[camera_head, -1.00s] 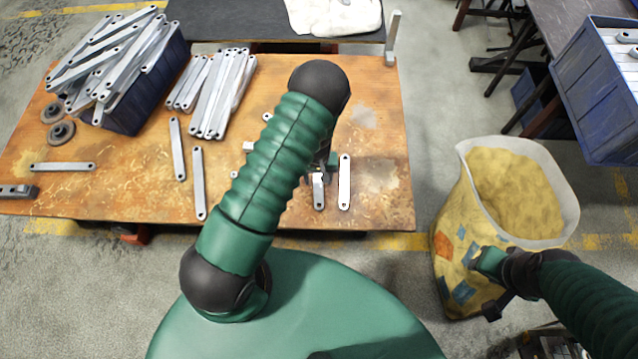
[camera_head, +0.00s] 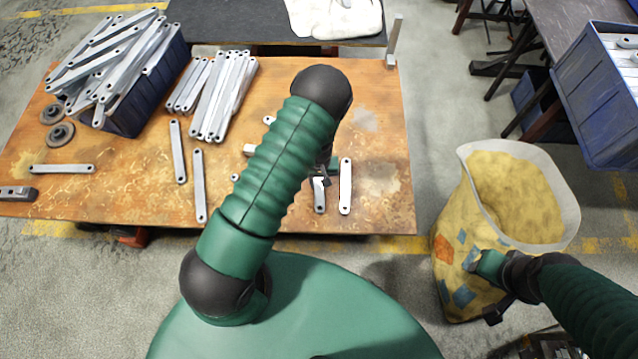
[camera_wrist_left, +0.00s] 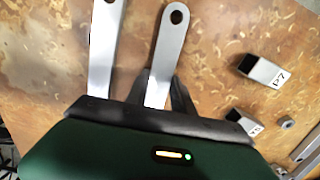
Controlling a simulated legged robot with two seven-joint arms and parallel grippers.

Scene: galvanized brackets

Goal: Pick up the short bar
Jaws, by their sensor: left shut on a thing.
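The short bar (camera_head: 319,198) is a flat grey metal bar with a hole near its end, at the front of the wooden table. My left gripper (camera_head: 324,180) is shut on it, partly hidden behind my own arm. In the left wrist view the fingers (camera_wrist_left: 158,92) close around the sides of the short bar (camera_wrist_left: 168,50), and its holed end sticks out past them. A longer bar (camera_head: 345,187) lies beside it, apart; it also shows in the wrist view (camera_wrist_left: 104,45). My right gripper (camera_head: 494,309) is by the yellow bag, its jaws unclear.
The wooden table (camera_head: 380,120) also carries several loose bars, a stack of bars (camera_head: 222,95) and a blue bin (camera_head: 150,95) full of bars. Two small blocks (camera_wrist_left: 262,71) lie right of the gripper in the wrist view. A yellow bag (camera_head: 455,225) stands right of the table.

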